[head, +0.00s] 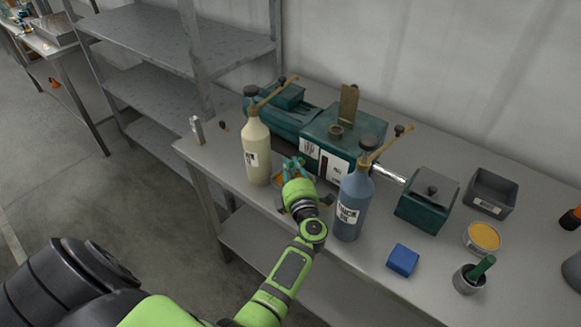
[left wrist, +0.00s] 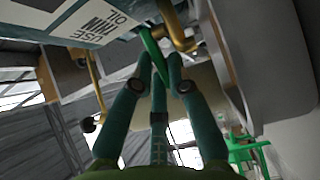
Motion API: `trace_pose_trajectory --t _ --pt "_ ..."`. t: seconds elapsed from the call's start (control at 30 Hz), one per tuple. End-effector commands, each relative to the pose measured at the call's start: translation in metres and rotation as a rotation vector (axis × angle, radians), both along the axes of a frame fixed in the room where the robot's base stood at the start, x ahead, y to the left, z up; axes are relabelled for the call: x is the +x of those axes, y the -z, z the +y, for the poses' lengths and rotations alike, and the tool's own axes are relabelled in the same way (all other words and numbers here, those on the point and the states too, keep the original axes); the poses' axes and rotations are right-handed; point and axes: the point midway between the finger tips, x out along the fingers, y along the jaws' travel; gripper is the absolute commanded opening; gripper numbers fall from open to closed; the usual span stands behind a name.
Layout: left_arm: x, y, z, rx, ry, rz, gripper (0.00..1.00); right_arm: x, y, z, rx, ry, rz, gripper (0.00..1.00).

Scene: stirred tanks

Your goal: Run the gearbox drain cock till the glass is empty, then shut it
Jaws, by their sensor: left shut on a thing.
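The teal gearbox (head: 345,125) stands on the bench, with white labels (head: 333,170) on its front. In the left wrist view its label (left wrist: 97,20) reads "USE THIN OIL" upside down. My left gripper (head: 294,168) reaches the gearbox's lower front. In the wrist view, its fingers (left wrist: 157,72) are closed on the green lever (left wrist: 150,45) of the brass drain cock (left wrist: 178,28). The gripper hides the cock in the head view. I cannot make out the glass or its oil level, nor any flow. My right gripper is not in view.
A cream bottle (head: 257,150) stands left of the gripper, a blue thick-oil bottle (head: 351,205) close to its right. A blue block (head: 403,260), yellow-filled tin (head: 483,238), dark cup (head: 469,279) and grey bin (head: 490,190) lie farther right. A metal shelf (head: 190,35) stands behind left.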

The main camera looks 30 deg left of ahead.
Motion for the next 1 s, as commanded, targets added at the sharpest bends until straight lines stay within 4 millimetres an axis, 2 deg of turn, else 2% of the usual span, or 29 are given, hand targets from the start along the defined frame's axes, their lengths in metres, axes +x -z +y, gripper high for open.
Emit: trace_pose_trajectory --t 0.17,0.2,0.23,0.67,0.87,1.0 --pt "0.000 0.000 0.001 0.001 0.000 0.001 0.00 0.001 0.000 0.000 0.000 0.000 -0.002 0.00" --pt "0.000 0.000 0.001 0.001 0.000 0.000 0.33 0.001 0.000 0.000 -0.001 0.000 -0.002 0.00" --pt "0.000 0.000 0.001 0.001 0.000 0.000 0.41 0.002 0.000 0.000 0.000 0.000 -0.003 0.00" --pt "-0.001 -0.001 0.003 0.004 0.025 0.000 0.41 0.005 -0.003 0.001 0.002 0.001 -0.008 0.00" --pt "0.000 -0.002 0.010 0.008 0.161 0.001 0.41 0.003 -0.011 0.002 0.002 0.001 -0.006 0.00" --pt "0.001 0.001 0.014 0.007 0.282 0.002 0.41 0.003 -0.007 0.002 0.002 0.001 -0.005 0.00"
